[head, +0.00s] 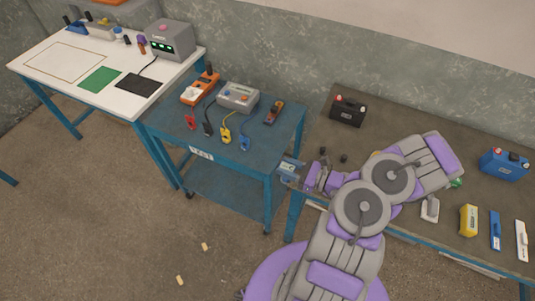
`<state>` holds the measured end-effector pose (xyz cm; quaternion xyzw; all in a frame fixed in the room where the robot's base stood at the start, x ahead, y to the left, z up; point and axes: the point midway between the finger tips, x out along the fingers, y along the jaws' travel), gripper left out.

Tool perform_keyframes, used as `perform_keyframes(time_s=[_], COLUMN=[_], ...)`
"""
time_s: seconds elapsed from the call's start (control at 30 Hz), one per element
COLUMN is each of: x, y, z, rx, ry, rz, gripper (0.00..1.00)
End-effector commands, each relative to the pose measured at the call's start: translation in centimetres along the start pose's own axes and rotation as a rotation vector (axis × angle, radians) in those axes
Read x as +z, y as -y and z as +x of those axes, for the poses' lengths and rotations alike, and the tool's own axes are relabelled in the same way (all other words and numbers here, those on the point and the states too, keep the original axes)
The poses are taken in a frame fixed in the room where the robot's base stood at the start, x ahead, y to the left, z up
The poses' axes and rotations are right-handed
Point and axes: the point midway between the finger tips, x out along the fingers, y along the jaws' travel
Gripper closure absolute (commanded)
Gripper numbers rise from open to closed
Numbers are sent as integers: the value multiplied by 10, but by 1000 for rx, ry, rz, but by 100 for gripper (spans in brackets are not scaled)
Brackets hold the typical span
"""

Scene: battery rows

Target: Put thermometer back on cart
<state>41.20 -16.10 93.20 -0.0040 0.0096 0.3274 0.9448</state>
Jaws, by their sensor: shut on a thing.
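The blue cart (176,125) stands left of centre, between a white table and a brown bench. Its top holds several meters and tools near the back and middle, with a bare strip along the front. My gripper (309,178) is at the left end of my purple and grey arm, by the bench's front left corner and just right of the cart. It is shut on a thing. A small grey-blue object (289,167) shows right at its tip; it may be the thermometer, but it is too small and partly hidden to be sure.
An orange meter (199,89), a grey box (238,97) and a clamp-like tool (273,112) lie on the cart, with coloured clips in front. The bench (400,112) carries a black battery (348,110) and a blue one (505,164). Two small pale pieces lie on the floor.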

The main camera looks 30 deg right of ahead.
Motion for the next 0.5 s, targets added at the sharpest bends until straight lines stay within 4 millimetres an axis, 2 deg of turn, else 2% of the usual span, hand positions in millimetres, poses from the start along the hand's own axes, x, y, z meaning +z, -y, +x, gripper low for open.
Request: perform_keyframes(time_s=[0.17,0.5], x=[-4,-11], y=[9,61], z=[13,76], rx=[0,2], ry=[0,1], rz=[-2,-1], gripper=[100,100])
